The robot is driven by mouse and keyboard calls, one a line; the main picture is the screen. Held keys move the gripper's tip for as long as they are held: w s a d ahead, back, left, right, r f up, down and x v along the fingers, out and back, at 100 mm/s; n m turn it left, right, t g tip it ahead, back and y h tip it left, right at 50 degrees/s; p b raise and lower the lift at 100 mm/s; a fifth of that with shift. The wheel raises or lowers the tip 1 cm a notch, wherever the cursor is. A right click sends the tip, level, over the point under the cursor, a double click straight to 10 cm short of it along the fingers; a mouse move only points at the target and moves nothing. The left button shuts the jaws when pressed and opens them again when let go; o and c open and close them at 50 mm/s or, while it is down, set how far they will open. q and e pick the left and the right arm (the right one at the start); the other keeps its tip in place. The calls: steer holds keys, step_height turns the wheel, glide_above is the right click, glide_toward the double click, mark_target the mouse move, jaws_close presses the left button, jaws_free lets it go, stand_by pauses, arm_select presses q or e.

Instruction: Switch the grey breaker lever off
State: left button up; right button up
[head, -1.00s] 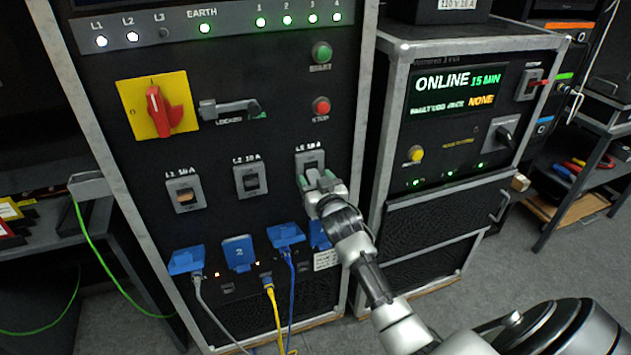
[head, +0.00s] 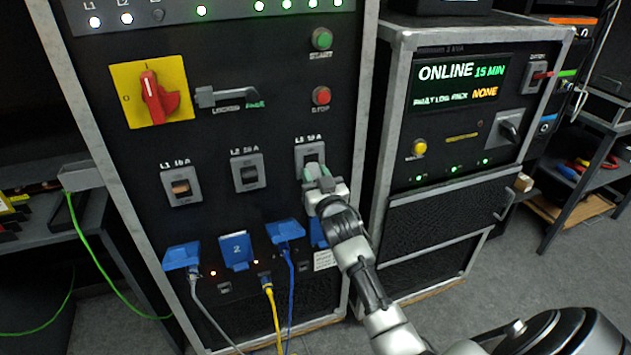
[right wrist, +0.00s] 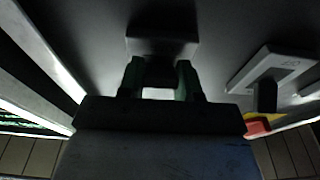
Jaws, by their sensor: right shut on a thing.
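The L3 breaker (head: 309,154) sits at the right of the breaker row on the black cabinet front. My right gripper (head: 318,181) is at the lower part of this breaker, shut on its lever, with its green-lined fingers close together. The fingers and wrist hide most of the lever, so its colour and exact position are hard to tell. In the right wrist view, the gripper (right wrist: 160,78) has one finger on each side of a small piece below the breaker's raised block (right wrist: 162,42). My left gripper is not in view.
The L2 breaker (head: 248,173) with a dark lever and the L1 breaker (head: 181,186) with a tan lever are to the left. Blue sockets (head: 235,250) with cables are below. A red rotary handle (head: 153,98) is above left. A second cabinet (head: 440,215) stands close at right.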

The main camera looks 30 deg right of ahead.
steer(key=o, duration=0.9)
steer(key=shift+o, duration=0.2)
steer(key=shift+s, duration=0.1)
steer(key=v, duration=1)
steer(key=shift+s+a, duration=0.15)
steer(key=shift+s, duration=0.15)
steer(key=shift+f, duration=0.15)
